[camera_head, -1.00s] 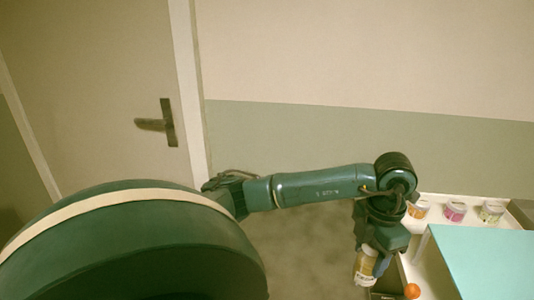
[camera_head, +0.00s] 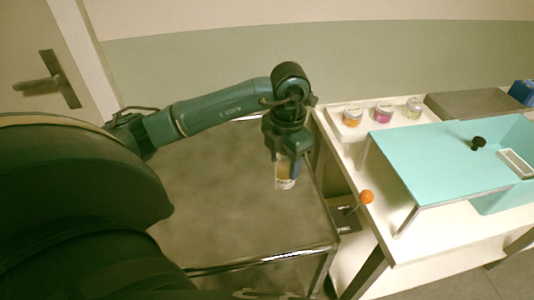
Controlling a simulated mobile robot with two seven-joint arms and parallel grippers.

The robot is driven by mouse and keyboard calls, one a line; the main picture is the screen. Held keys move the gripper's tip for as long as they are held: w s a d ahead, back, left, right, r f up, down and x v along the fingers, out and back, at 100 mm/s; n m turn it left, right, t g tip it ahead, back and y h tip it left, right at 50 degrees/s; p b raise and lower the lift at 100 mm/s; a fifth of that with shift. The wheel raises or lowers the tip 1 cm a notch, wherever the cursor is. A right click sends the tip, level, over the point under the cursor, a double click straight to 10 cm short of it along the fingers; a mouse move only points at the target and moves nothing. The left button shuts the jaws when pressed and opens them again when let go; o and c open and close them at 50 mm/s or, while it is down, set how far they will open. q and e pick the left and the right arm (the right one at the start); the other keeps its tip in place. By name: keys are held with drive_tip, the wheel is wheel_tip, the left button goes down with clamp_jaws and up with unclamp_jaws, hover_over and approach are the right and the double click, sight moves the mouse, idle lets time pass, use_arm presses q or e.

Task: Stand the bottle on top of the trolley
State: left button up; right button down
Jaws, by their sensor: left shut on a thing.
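The bottle (camera_head: 285,183), pale with a label, hangs below my left gripper (camera_head: 287,161). The gripper is shut on its upper part, which the fingers partly hide. The bottle looks about upright. The trolley (camera_head: 235,215) is a grey top with shiny metal rails, left of the white table. The bottle is seen over the right part of this top. I cannot tell whether its base touches the surface. My right gripper is not in view.
A white table (camera_head: 347,180) stands to the right, bearing several small jars (camera_head: 383,115), a teal raised stand (camera_head: 430,160) and a grey slab (camera_head: 470,103). An orange ball (camera_head: 367,196) is at its near left edge. The trolley top looks otherwise clear.

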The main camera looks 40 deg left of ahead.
sight(283, 184)
use_arm(q)
wheel_tip(283, 184, down, 8)
drive_tip(key=shift+f+p, duration=0.1)
drive_tip(key=shift+p, duration=0.25)
drive_tip(key=o, duration=1.1)
drive_tip(key=shift+f, duration=0.1)
wheel_tip(283, 184, up, 12)
drive_tip(key=shift+r+b, duration=0.2)
drive_tip(key=shift+b, duration=0.55)
